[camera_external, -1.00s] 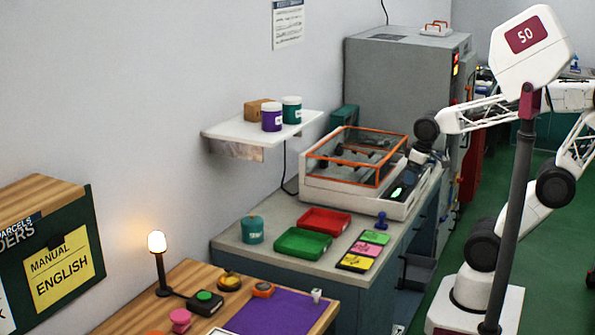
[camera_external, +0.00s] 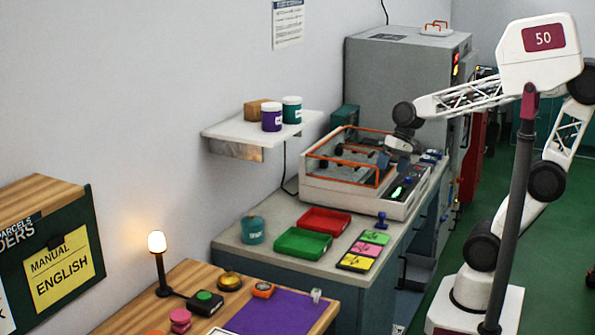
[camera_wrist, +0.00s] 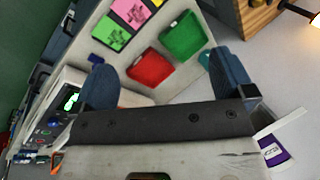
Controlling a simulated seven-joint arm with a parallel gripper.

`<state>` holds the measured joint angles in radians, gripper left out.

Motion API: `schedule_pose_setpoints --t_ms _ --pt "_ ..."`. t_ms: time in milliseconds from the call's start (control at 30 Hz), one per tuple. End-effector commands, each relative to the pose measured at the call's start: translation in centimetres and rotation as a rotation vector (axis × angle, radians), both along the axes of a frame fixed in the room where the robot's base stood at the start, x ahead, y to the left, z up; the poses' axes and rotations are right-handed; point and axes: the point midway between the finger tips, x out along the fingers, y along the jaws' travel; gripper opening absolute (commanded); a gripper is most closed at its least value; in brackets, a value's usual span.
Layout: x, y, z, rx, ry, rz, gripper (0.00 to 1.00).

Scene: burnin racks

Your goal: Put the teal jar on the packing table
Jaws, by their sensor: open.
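A teal jar (camera_external: 291,110) with a white label stands upright on the white wall shelf (camera_external: 222,132), just right of a purple jar (camera_external: 271,117). My gripper (camera_external: 392,158) is open and empty above the white machine, right of and lower than the shelf. It also shows in the wrist view (camera_wrist: 165,82).
The white machine (camera_external: 360,190) has an orange-edged clear cover. Red (camera_external: 326,221) and green (camera_external: 303,243) trays lie on the bench. A lit lamp (camera_external: 158,265), buttons and small items crowd the wooden table.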

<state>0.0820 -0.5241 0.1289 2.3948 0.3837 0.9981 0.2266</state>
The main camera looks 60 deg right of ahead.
Motion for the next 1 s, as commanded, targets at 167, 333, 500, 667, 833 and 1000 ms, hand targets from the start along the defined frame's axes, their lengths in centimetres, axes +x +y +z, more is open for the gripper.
schedule_pose_setpoints --t_ms 167,333,500,667,833,1000 --pt "5.2 0.8 1.9 0.237 0.072 -0.232 1.00" --pt "10.4 0.9 4.0 0.470 0.147 -0.444 1.00" --pt "16.0 0.1 6.2 0.709 0.227 -0.638 1.00" --pt "21.4 -1.6 8.2 0.940 0.309 -0.804 1.00" --pt "27.1 -4.6 10.2 1.196 0.399 -0.958 1.00" --pt "31.7 -8.0 11.8 1.422 0.477 -1.063 1.00"
